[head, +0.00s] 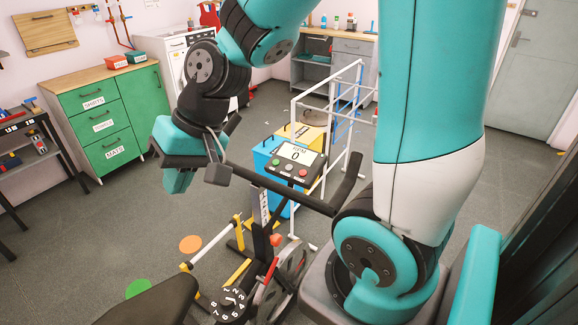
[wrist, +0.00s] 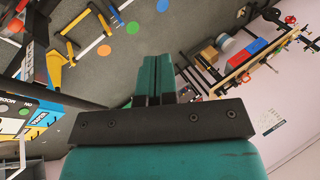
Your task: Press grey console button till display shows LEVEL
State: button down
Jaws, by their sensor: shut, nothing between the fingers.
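The exercise bike's console (head: 297,160) stands on the handlebar post in the middle of the head view. Its display (head: 298,154) reads 0 under a small heading that seems to be RPM.
The black handlebar (head: 290,197) crosses in front of the console. A white rack frame (head: 330,120) and a blue bin (head: 267,158) stand behind it. The bike seat (head: 150,302) is at lower left. A green drawer cabinet (head: 108,120) stands at left; open floor lies between.

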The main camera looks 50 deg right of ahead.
jog(key=w+d+f+m+t, duration=0.35)
jog(key=w+d+m, duration=0.35)
jog(key=d, duration=0.3)
jog(key=m+t+h+p, duration=0.25)
jog(key=m+h, duration=0.35)
jog(key=m, duration=0.7)
send_over(289, 168)
jog(key=a+b, duration=0.1)
jog(key=a, duration=0.4)
notch_tip(289, 168, down, 9)
jog(key=shift+s+d+r, duration=0.15)
jog(key=shift+s+d, duration=0.05)
jog(key=shift+s, duration=0.1)
jog(key=f+b, duration=0.2)
jog(key=d+f+b, duration=0.1)
jog(key=f+b, duration=0.1)
jog(key=f, duration=0.1)
jog(key=d+f+b, duration=0.1)
jog(key=f+b, duration=0.1)
jog(key=shift+w+d+f, duration=0.15)
jog(key=shift+d, duration=0.05)
jog(key=shift+d+f+b, duration=0.25)
jog(key=shift+f+b, duration=0.1)
jog(key=shift+f, duration=0.15)
jog(key=shift+f, duration=0.1)
jog(key=shift+d+f, duration=0.15)
jog(key=shift+f, duration=0.1)
